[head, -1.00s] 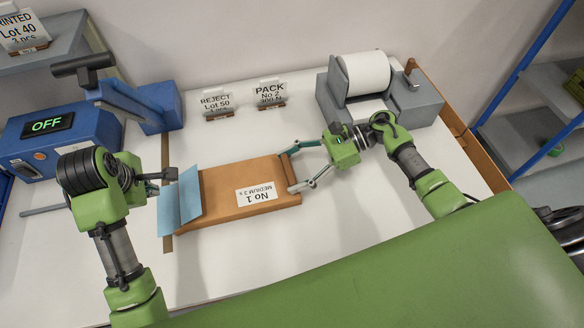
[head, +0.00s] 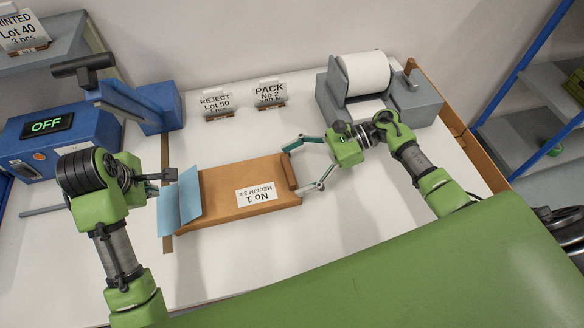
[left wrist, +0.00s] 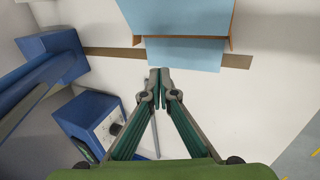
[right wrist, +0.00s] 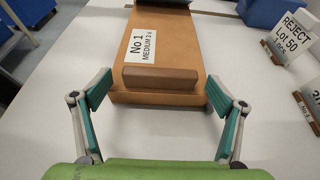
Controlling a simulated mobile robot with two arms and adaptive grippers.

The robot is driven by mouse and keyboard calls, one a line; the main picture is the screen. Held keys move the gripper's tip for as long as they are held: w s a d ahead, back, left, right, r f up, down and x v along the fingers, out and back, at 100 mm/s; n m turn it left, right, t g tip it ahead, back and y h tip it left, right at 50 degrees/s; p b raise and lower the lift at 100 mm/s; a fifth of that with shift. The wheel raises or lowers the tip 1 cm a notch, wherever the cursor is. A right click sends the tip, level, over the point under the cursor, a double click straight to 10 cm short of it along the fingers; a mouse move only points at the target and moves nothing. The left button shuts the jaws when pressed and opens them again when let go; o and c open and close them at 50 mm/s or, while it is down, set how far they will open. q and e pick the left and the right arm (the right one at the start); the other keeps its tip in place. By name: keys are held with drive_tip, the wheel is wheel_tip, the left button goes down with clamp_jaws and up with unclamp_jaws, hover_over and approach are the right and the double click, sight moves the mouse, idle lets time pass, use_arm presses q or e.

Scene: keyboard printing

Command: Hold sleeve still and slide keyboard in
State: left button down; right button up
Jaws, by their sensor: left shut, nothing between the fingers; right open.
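The brown sleeve (head: 222,200), labelled "No 1 MEDIUM", lies flat on the white table. Its light-blue flap or lining (head: 180,203) sticks out at the left end and also shows in the left wrist view (left wrist: 180,20). My left gripper (head: 171,175) is shut and empty at the blue end; contact is unclear. In the left wrist view its tips (left wrist: 160,72) are just short of the blue edge. My right gripper (head: 297,170) is open at the sleeve's right end, its fingers spread to either side, holding nothing. I cannot make out a keyboard; anything inside the sleeve is hidden.
A blue machine reading "OFF" (head: 45,127) stands at the left. REJECT (head: 217,104) and PACK (head: 270,94) signs stand at the back. A grey roll holder (head: 415,103) with a white roll (head: 365,73) is at the back right. Table in front of the sleeve is clear.

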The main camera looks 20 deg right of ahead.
drive_tip(key=w+v, duration=0.1)
drive_tip(key=v, duration=1)
drive_tip(key=shift+s, duration=0.45)
